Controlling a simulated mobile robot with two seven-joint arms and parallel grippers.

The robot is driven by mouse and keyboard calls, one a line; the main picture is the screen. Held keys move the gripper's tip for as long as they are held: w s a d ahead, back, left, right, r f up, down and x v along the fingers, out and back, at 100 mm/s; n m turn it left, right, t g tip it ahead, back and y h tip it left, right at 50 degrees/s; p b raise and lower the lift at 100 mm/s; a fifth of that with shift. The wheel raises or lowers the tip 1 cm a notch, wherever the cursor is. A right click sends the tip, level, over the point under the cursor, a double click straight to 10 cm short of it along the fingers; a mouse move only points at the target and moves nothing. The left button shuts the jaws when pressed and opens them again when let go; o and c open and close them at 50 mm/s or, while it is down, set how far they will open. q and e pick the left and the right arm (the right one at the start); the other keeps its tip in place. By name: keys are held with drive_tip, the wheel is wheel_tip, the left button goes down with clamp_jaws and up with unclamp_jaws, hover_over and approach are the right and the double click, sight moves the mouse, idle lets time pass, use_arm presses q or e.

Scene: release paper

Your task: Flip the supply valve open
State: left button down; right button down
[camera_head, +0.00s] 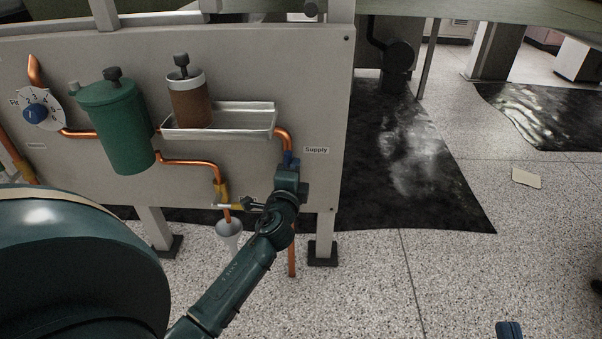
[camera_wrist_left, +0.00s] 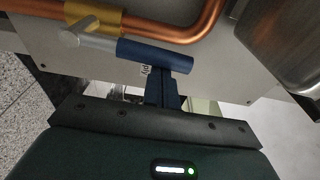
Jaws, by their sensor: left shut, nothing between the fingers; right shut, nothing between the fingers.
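The supply valve shows in the left wrist view, with a brass body (camera_wrist_left: 92,20) on the copper pipe and a lever with a blue grip (camera_wrist_left: 155,55). The lever lies roughly along the pipe. My left gripper (camera_wrist_left: 163,74) is shut and empty, its blue fingertips right by the middle of the blue grip; whether they touch cannot be told. In the head view my left gripper (camera_head: 290,158) is beside the Supply label (camera_head: 316,150), and my arm hides most of the valve. My right gripper (camera_head: 508,329) is shut and empty, only its tips showing at the bottom edge.
The grey panel (camera_head: 240,60) carries a green canister (camera_head: 120,130), a brown jar (camera_head: 190,105) on a metal tray (camera_head: 240,120), a blue dial knob (camera_head: 35,113) and another brass valve (camera_head: 222,192) above a funnel (camera_head: 229,232). Open floor lies to the right.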

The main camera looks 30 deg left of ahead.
use_arm(q)
drive_tip(key=shift+s+a+n, duration=0.15)
drive_tip(key=shift+a+n, duration=0.15)
idle(0.5)
